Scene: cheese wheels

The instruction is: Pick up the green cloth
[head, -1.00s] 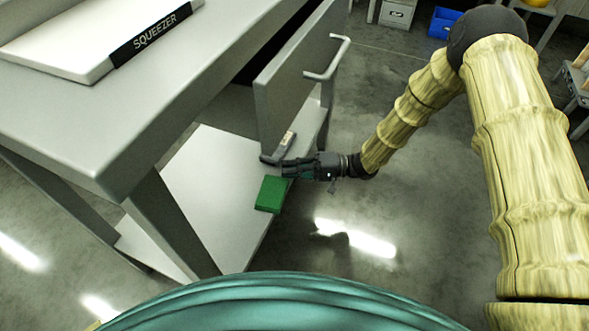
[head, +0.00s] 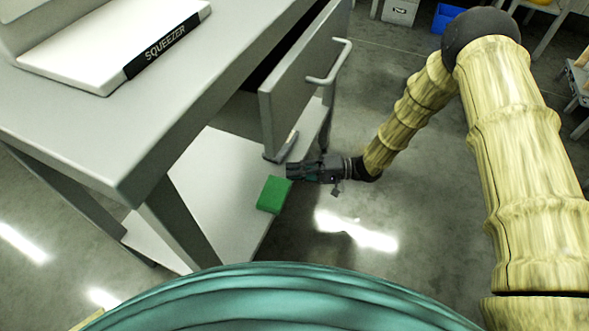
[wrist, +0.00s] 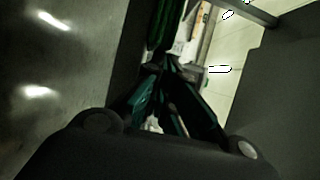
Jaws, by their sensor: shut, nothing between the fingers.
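The green cloth (head: 273,195) is a folded, block-like bundle lying on the white lower shelf (head: 222,178), close to its right edge. In the wrist view, a dark green strip of the cloth (wrist: 160,25) shows at the top, just past the fingers. My gripper (head: 290,171) is level, comes in from the right and points left. Its tips are just above the cloth's upper right corner in the head view. My gripper (wrist: 165,66) is shut and empty, its fingertips together in the wrist view. I cannot tell whether it touches the cloth.
A grey drawer (head: 290,105) with a bar handle (head: 342,62) stands open above the shelf, close to my gripper. The tabletop (head: 120,130) carries a white slab labelled SQUEEZER (head: 90,60). A table leg (head: 178,225) stands left of the cloth.

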